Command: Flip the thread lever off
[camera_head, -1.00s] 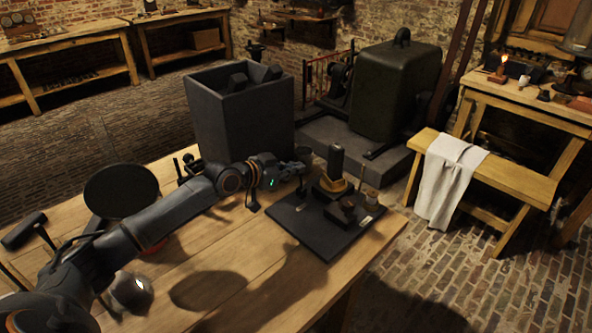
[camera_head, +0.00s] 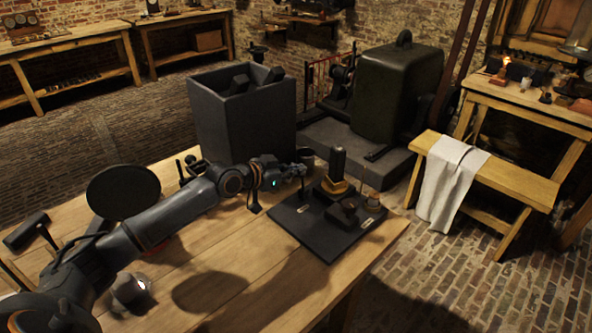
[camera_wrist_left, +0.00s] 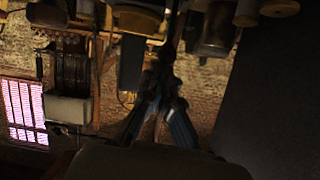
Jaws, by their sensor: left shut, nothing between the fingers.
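A dark board (camera_head: 318,238) lies near the right end of the wooden table. It carries a tall black post on a brass-coloured base (camera_head: 335,186), a low dark block (camera_head: 345,212) and a small round piece (camera_head: 372,198) at its right. I cannot pick out the thread lever for certain among these small dark parts. My left gripper (camera_head: 301,171) is shut and empty, above the board's far left part, left of the black post. In the left wrist view its fingers (camera_wrist_left: 164,72) converge close to the board's parts, which appear upside down. Contact cannot be told. My right gripper is out of view.
A large grey open box (camera_head: 245,125) stands behind the left arm. A dark round disc (camera_head: 123,191) and several tools are at the table's left. The table front (camera_head: 265,280) is mostly clear. A bench with a white cloth (camera_head: 450,185) stands to the right.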

